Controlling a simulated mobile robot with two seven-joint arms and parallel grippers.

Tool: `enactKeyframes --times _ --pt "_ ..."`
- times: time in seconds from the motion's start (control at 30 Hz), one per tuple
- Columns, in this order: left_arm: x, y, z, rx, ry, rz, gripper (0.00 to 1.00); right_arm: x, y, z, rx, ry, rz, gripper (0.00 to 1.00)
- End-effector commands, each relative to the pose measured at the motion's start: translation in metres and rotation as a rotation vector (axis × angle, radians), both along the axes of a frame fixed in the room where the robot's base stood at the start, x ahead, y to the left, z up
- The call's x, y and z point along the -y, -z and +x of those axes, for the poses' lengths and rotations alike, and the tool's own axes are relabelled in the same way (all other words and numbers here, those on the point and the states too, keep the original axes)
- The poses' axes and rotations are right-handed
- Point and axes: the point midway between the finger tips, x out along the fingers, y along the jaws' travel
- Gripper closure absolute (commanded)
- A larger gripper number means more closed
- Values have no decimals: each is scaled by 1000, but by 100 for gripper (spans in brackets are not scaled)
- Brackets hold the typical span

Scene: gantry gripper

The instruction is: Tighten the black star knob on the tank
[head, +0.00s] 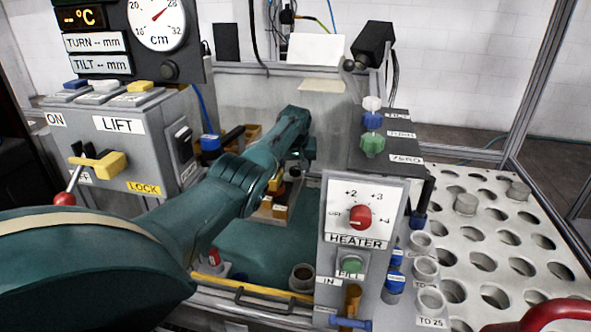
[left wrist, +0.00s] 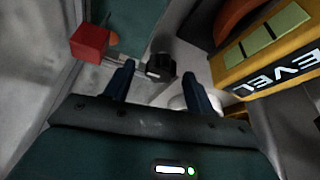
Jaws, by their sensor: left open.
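My left arm reaches from the left across the rig in the head view, and its gripper (head: 298,158) points down near the back, with the fingertips hard to make out. In the left wrist view my left gripper (left wrist: 158,70) is open, its two dark blue fingers apart. A small black knob (left wrist: 159,66) shows between and just beyond the fingertips, in front of a pale grey part. I cannot tell whether either finger touches it. In the head view I cannot make out the knob. The teal tank area (head: 255,245) lies below my arm.
The wrist view shows a red block (left wrist: 89,42) at left and a yellow level (left wrist: 275,60) at right. In the head view, the LIFT box (head: 135,140) stands left, the HEATER panel (head: 362,210) right of the arm, and a perforated rack (head: 495,235) at far right.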

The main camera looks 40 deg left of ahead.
Motion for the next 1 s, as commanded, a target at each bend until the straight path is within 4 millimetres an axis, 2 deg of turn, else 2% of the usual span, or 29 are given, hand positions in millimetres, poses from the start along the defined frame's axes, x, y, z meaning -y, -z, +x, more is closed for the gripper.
enactKeyframes --times 0.3,0.83,1.0 --pt "0 1 1 1 0 1 44 0 1 -2 -5 1 1 57" --pt "0 1 0 0 0 0 87 0 2 -2 -5 -3 -2 57" --pt "0 1 0 0 7 0 88 0 1 -3 -5 -4 -2 57"
